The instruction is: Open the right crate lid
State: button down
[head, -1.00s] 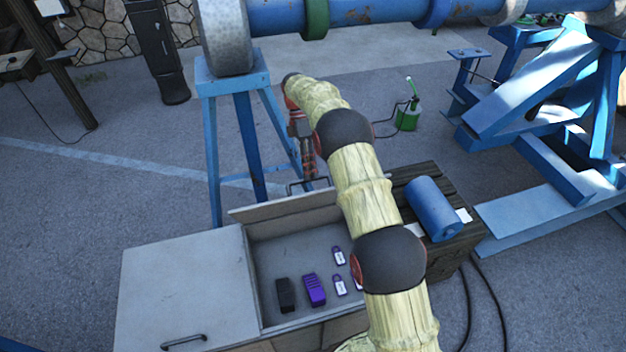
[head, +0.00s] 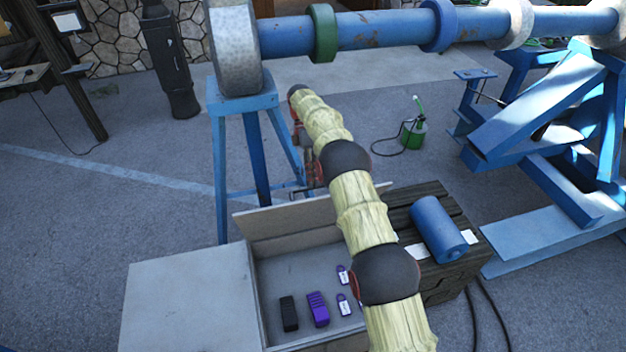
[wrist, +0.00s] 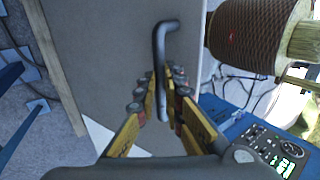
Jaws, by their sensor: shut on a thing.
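The right crate lid (head: 290,222) is a pale grey panel standing raised along the back of the crate's open right compartment (head: 262,290). In the wrist view the lid (wrist: 105,60) fills the middle, with a dark bent bar handle (wrist: 166,24) on it. My gripper (wrist: 165,78) is shut on this handle. In the head view my gripper is mostly hidden behind my arm, beyond the lid. The left lid (head: 185,300) lies flat and closed.
Inside the compartment lie a black block (head: 289,314), a purple block (head: 317,309) and small padlock-like items (head: 344,305). A blue cylinder (head: 438,228) lies on a dark wooden crate (head: 455,270) at the right. A blue trestle (head: 258,165) stands close behind.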

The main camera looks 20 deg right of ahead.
jog(key=c, duration=2.3)
grip_release()
notch_tip(320, 180, down, 2)
jog(key=shift+s+f, duration=0.15)
jog(key=shift+f, duration=0.1)
jog(key=shift+c, duration=0.2)
jog(key=o, duration=0.5)
jog(key=shift+w+f, duration=0.2)
jog(key=shift+w, duration=0.25)
jog(key=shift+r, duration=0.1)
jog(key=shift+c, duration=0.2)
jog(key=shift+o, duration=0.2)
jog(key=shift+r, duration=0.15)
notch_tip(320, 180, up, 10)
jog(key=shift+r, duration=0.25)
jog(key=shift+r, duration=0.15)
